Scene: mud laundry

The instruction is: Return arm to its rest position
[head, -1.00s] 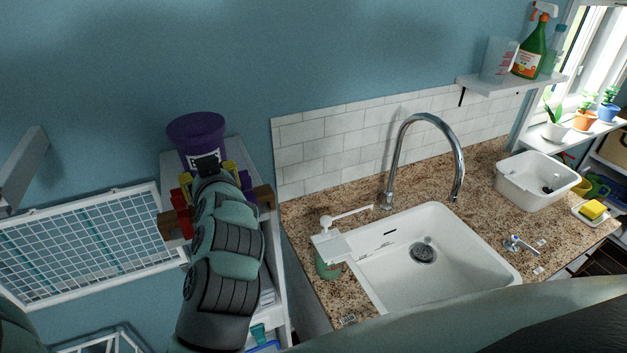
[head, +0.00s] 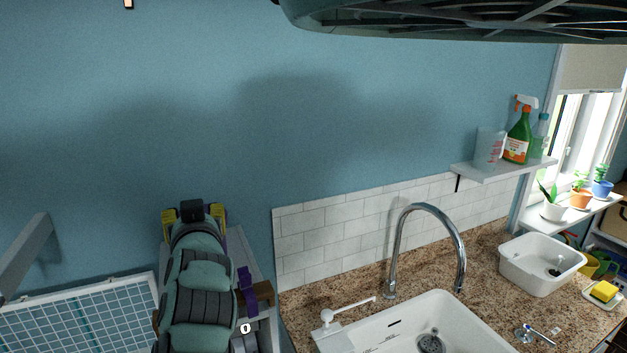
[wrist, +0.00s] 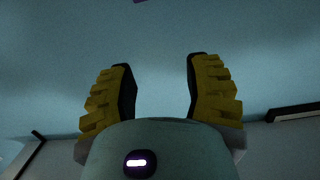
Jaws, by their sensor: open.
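My gripper (head: 193,212) is at the lower left of the head view, in front of the blue wall and over a narrow shelf unit. In the wrist view its two yellow-padded fingers (wrist: 158,75) are spread apart, with only plain blue-grey surface between them. My arm covers much of the shelf unit (head: 243,248). A purple thing (head: 247,292) and a brown wooden piece (head: 264,293) show just right of my arm. A sliver of purple also shows at the top edge of the wrist view.
A white sink (head: 420,312) with a curved tap (head: 460,250) is set in the granite counter (head: 490,262) to the right. A white basin (head: 535,275) stands farther right. A wall shelf (head: 490,172) holds bottles. A grey bracket (head: 28,250) and white rack (head: 90,290) are at left.

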